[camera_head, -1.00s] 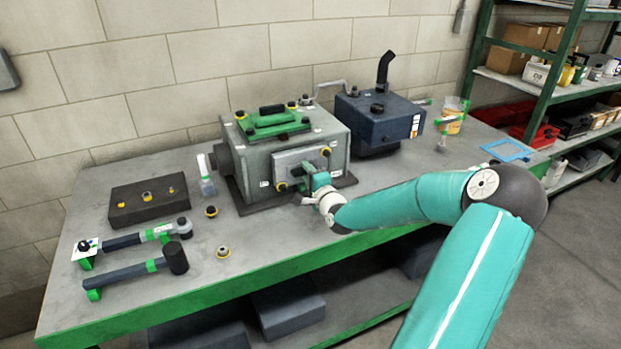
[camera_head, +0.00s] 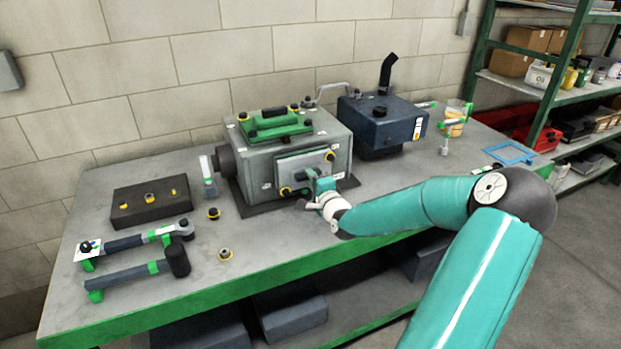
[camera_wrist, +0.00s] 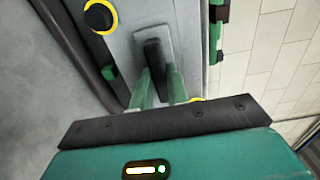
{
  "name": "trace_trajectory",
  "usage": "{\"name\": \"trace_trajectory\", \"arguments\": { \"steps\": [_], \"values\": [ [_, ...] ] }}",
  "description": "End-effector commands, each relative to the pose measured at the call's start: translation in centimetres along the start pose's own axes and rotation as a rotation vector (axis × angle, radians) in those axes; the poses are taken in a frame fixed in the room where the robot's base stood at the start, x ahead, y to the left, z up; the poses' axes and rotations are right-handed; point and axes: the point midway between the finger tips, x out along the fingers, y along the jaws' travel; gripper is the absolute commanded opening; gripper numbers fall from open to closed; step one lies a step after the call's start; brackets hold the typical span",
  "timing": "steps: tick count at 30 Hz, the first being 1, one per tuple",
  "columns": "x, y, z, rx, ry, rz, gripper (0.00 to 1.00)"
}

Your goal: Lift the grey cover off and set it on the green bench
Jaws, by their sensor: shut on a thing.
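The grey cover (camera_head: 297,167) is a plate on the front face of the grey engine housing (camera_head: 255,164). Yellow-ringed black knobs show near its upper right and lower left corners. Its dark handle (camera_head: 312,173) also shows in the wrist view (camera_wrist: 154,60). My gripper (camera_head: 315,182) is at the front of the cover, with its green fingers (camera_wrist: 160,80) shut on the handle from both sides. I cannot tell whether the cover has come away from the housing. The green bench (camera_head: 130,317) carries the housing, and its grey top is partly hidden by my arm.
A black block (camera_head: 150,213) with yellow fittings, a wrench-like tool (camera_head: 135,240) and a mallet (camera_head: 135,275) lie at left. A dark blue unit (camera_head: 376,130) stands right of the housing. The front middle top (camera_head: 262,257) is clear.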

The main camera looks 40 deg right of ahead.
Motion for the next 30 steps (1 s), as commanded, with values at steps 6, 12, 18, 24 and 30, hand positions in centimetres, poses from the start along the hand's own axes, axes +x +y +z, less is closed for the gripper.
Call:
{"name": "trace_trajectory", "arguments": {
  "steps": [6, 12, 18, 24, 30],
  "values": [
    [-0.7, -0.1, -0.1, -0.001, 0.001, -0.002, 0.0],
    [-1.2, -0.1, 0.0, -0.001, 0.0, -0.002, 0.0],
    [-2.9, -0.1, -0.1, -0.002, 0.001, -0.002, 0.0],
    [-3.8, -0.1, -0.1, -0.001, 0.001, -0.003, 0.0],
    [-3.8, -0.1, 0.0, -0.001, 0.001, -0.003, 0.0]
  ]
}}
